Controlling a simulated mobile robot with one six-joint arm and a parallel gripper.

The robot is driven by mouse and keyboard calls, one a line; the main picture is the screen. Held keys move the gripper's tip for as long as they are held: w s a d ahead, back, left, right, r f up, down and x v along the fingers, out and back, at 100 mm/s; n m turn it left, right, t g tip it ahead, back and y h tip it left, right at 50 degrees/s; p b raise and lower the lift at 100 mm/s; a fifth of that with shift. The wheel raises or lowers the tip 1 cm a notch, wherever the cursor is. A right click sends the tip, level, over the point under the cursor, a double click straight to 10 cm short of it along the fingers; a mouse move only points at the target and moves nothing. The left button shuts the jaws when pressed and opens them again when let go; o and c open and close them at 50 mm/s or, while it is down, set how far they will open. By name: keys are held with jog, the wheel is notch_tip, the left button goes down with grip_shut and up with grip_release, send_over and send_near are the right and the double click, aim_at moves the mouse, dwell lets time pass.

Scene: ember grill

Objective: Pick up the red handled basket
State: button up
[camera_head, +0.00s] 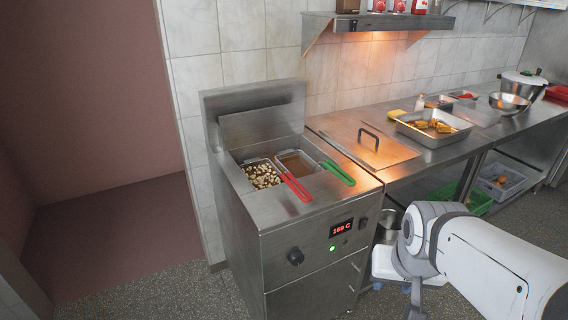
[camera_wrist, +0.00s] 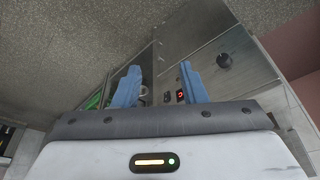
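The red handled basket (camera_head: 262,175) hangs in the left well of the steel fryer (camera_head: 285,238). It holds pale and dark pieces, and its red handle (camera_head: 296,187) sticks out over the front right edge. A second basket with a green handle (camera_head: 338,172) sits in the right well over brown oil. In the wrist view, my gripper (camera_wrist: 158,84) has two blue fingers set wide apart with nothing between them. It faces the fryer's front panel (camera_wrist: 215,65). The basket is not in the wrist view. In the head view my arm is at the lower right, apart from the basket.
The counter to the right holds a lid with a dark handle (camera_head: 369,138), a tray of food (camera_head: 434,128) and a metal bowl (camera_head: 508,103). A shelf (camera_head: 385,22) overhangs the counter. Floor (camera_head: 150,285) is clear left of the fryer.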

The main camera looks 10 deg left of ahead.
jog(key=w+a+f+m+t+b, duration=0.2)
jog(key=w+f+m+t+b, duration=0.15)
jog(key=w, duration=0.85)
jog(key=m+t+y+b, duration=0.5)
jog(key=m+t+y, duration=0.3)
jog(key=t+y, duration=0.1)
send_near(300, 193)
jog(key=w+a+f, duration=0.1)
jog(key=w+a, duration=0.1)
jog(key=x, duration=0.7)
jog(key=shift+w+d+r, duration=0.15)
jog(key=shift+w+d, duration=0.15)
jog(key=shift+d, duration=0.05)
grip_shut()
jog(key=shift+r, duration=0.1)
